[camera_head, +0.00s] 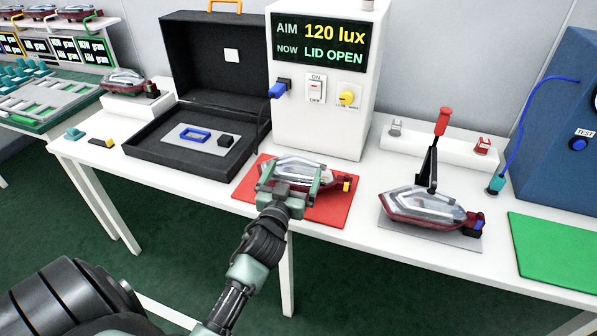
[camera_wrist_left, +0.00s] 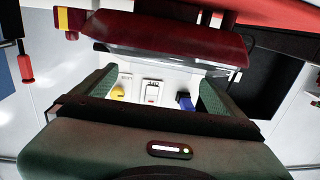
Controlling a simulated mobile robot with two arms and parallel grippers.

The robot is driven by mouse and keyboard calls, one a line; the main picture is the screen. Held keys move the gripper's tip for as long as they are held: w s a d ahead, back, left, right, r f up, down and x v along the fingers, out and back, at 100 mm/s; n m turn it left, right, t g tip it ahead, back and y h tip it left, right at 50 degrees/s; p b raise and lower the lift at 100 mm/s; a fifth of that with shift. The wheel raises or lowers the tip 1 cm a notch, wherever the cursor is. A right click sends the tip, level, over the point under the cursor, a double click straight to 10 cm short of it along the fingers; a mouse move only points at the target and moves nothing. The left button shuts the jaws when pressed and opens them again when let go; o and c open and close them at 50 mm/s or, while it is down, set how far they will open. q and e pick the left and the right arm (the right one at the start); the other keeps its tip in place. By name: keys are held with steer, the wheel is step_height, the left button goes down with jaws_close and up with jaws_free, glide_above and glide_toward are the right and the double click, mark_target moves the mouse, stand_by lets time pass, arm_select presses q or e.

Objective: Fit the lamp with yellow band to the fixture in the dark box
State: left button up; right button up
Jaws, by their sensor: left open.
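The lamp with yellow band (camera_head: 300,170) lies on a red mat (camera_head: 325,212) in front of the white meter cabinet. It has a clear lens and dark red body, with the yellow band at its right end. My left gripper (camera_head: 288,186) is open, its fingers apart at the near side of this lamp. The left wrist view shows the lamp's red body (camera_wrist_left: 180,38) just beyond the open fingers (camera_wrist_left: 155,85); I cannot tell whether they touch it. The dark box (camera_head: 150,160) stands left with its lid up. Inside is the fixture, a blue frame (camera_head: 180,134) on a grey plate. My right gripper is out of view.
A lamp with blue band (camera_head: 425,208) sits on a grey plate beneath a red-handled lever (camera_head: 441,122). Another lamp (camera_head: 124,78) is on a white block at left. The display (camera_head: 320,42) reads 120 lux and LID OPEN. A green mat (camera_head: 555,250) lies right.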

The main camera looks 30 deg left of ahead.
mark_target(297, 164)
arm_select(q)
steer(key=x, duration=0.3)
steer(key=shift+s, duration=0.1)
steer(key=shift+w+a+f, duration=0.1)
steer(key=shift+w+a, duration=0.05)
steer(key=shift+w, duration=0.15)
steer(key=c, duration=1.6)
steer(key=shift+c, duration=0.4)
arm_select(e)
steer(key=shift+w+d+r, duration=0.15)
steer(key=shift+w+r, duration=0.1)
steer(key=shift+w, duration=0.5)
